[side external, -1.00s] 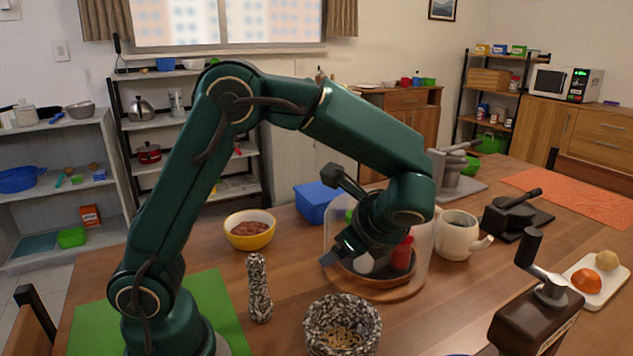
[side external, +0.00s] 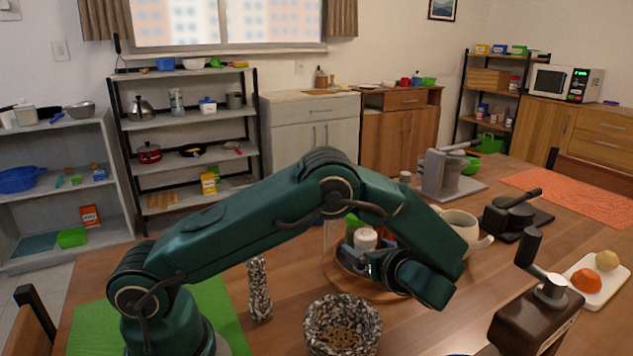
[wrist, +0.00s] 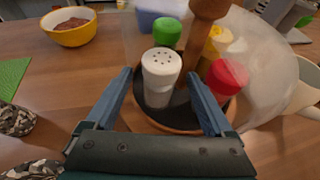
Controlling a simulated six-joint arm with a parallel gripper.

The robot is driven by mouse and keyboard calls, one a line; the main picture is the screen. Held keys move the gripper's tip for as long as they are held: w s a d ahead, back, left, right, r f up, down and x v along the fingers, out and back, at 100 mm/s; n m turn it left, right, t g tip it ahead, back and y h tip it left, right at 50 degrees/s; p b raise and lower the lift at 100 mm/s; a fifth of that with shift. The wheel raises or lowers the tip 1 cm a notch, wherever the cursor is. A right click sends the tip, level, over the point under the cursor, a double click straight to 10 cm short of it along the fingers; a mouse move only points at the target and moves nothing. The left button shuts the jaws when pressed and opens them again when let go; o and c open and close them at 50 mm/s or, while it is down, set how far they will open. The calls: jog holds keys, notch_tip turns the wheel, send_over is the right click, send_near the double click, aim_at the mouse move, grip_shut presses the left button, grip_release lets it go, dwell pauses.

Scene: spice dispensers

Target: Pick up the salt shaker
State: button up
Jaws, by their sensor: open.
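The white salt shaker (wrist: 162,72), with a holed top, stands upright among other dispensers on a round wooden tray (side external: 360,291) with a dark inside. It also shows in the side view (side external: 365,238), partly hidden by my arm. My gripper (wrist: 158,76) is open in the wrist view. One finger is on each side of the shaker, and the jaws are empty. I cannot tell whether either finger touches it. In the side view my gripper (side external: 372,262) is low at the tray, its fingers mostly hidden.
A green-capped shaker (wrist: 167,34), a red one (wrist: 228,76), a yellow one (wrist: 217,44) and a wooden mill (wrist: 205,16) crowd close behind and right. A clear cover (wrist: 272,84) curves around them. A yellow bowl (wrist: 69,30) and a speckled bowl (side external: 342,326) stand nearby.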

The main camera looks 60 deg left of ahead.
jog(key=shift+a+f, duration=0.1)
jog(key=shift+a, duration=0.15)
grip_shut()
